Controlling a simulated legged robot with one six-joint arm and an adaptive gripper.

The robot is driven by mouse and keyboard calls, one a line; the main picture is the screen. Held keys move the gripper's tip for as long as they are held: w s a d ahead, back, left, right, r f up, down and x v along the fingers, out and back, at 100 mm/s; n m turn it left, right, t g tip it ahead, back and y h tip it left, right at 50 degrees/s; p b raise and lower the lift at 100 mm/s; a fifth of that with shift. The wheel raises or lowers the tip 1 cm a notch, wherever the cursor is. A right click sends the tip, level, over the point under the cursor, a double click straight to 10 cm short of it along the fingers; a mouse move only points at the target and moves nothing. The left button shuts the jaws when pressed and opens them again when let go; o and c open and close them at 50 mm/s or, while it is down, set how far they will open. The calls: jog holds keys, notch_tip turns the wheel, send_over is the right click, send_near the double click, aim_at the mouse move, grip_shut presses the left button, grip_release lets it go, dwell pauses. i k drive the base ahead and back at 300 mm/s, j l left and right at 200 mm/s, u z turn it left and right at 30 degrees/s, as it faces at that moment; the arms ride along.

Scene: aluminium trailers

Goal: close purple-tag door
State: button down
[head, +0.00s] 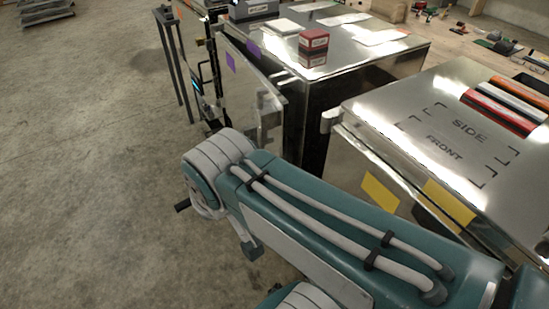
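The purple-tag door (269,100) is a thin metal panel with a purple tag on it, on the left side of the middle metal trailer (325,80). A second purple tag (254,47) is on the trailer body. The door stands open at an angle, with a gap between it and the body. A grey bracket shows near its right edge. My teal and grey arm reaches from the lower right across the front and hides the lower part of the door. I cannot make out my gripper.
A nearer trailer (420,130) on the right has two yellow tags and red, white and orange blocks on top. A red box (313,42) stands on the middle trailer. Dark frames (175,65) stand behind the door. Concrete floor (80,170) on the left is clear.

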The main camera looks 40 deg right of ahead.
aim_at(257, 110)
jog(key=l+z, duration=0.15)
jog(key=z, duration=0.2)
jog(key=i+l+z, duration=0.1)
jog(key=z, duration=0.25)
jog(key=l+z, duration=0.15)
jog(key=z, duration=0.2)
jog(key=i+j, duration=0.05)
